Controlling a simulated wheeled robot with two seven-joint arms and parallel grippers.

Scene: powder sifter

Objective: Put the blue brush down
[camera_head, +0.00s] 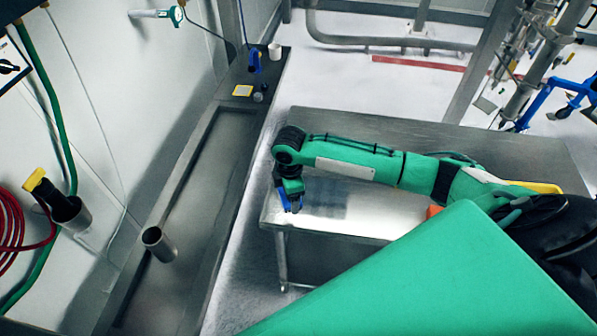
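My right arm reaches in from the right over the metal table (335,222). Its gripper (291,203) points down near the table's left end. The blue brush (285,199) shows as a small blue piece at the fingertips, and the gripper appears shut on it. Most of the brush is hidden by the gripper, and I cannot tell whether it touches the table top. My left gripper is not in view.
A sunken metal trough (218,150) runs along the left, with a metal cylinder (158,244) in it. A blue object (254,60) and a white cup (274,51) stand at its far end. An orange item (433,211) lies beside my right arm.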

